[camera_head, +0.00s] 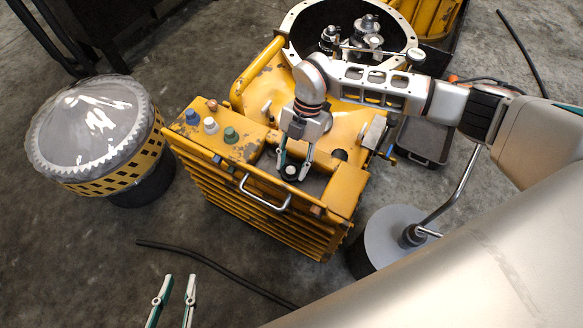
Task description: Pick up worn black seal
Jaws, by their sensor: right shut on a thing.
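The worn black seal (291,172) shows as a small dark ring with a pale centre in the recess on top of the yellow machine housing (332,187). My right gripper (292,168) reaches down from the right arm and is shut on the seal. Its fingers cover part of the seal, and I cannot tell whether the seal is clear of the surface below. My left gripper (172,296) is at the bottom left over the floor, its two fingers apart and empty.
Blue, white and green caps (211,125) stand on the housing's left top. A covered drum (92,130) stands at the left. An open round casing (352,32) is behind. A grey tray (424,140) lies at the right. A black hose (215,265) crosses the floor.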

